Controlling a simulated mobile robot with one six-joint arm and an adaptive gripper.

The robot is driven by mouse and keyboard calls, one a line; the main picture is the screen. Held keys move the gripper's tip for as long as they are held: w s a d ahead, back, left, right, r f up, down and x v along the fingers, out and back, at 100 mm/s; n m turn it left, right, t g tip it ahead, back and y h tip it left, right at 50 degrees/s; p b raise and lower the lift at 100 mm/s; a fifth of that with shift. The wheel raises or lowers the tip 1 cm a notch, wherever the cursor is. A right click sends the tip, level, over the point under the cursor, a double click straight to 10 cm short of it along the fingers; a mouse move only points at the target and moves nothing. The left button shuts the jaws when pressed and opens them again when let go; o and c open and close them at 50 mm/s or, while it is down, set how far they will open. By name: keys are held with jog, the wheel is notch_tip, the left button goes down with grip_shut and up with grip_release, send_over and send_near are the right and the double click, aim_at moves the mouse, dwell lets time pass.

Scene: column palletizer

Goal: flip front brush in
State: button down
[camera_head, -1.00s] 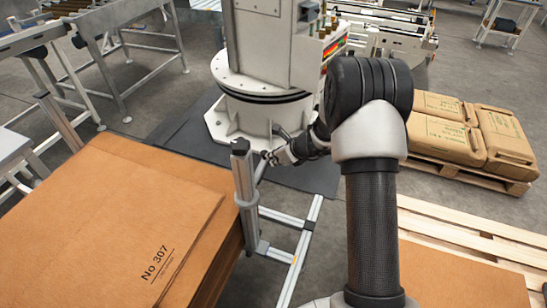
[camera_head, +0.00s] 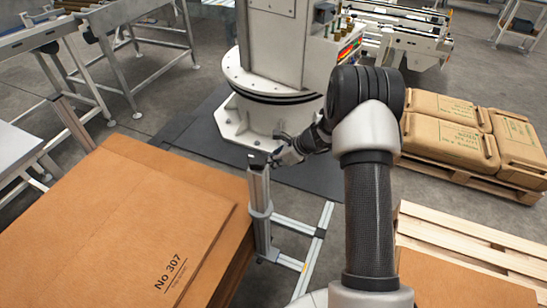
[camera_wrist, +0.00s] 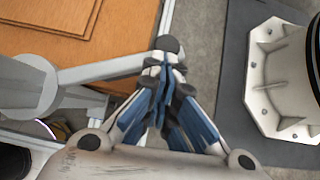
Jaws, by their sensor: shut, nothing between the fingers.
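A grey metal post (camera_head: 259,205) with a dark-topped cap stands beside the cardboard stack in the head view. My gripper (camera_head: 277,155) is close to the post's top, just to its right. In the wrist view my gripper (camera_wrist: 168,48) has its blue-sided fingers drawn together, with nothing visible between them. A grey bar (camera_wrist: 105,70) runs from a round grey part at the left toward the fingertips. I cannot tell whether they touch. No bristles show, so I cannot tell which part is the front brush.
A cardboard-topped stack (camera_head: 110,220) fills the lower left. A white machine base (camera_head: 265,110) stands on a dark mat behind the post. Brown sacks (camera_head: 450,135) lie on a pallet at right, with a wooden pallet (camera_head: 460,245) nearer. A low grey floor frame (camera_head: 300,240) adjoins the post.

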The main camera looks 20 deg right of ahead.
jog(key=w+a+n+g+y, duration=0.2)
jog(key=a+n+g, duration=0.3)
jog(key=a+n, duration=0.45)
jog(key=s+a+n+g+h+b, duration=0.2)
jog(key=s+a+n+g, duration=0.4)
jog(key=a, duration=0.5)
jog(key=shift+s+a+n+g+h+b, duration=0.35)
jog(key=shift+s+n+h, duration=0.25)
jog(key=shift+s+n, duration=0.7)
jog(key=shift+w+n, duration=0.2)
jog(key=shift+n, duration=0.05)
jog(key=shift+r, duration=0.15)
notch_tip(320, 180, up, 10)
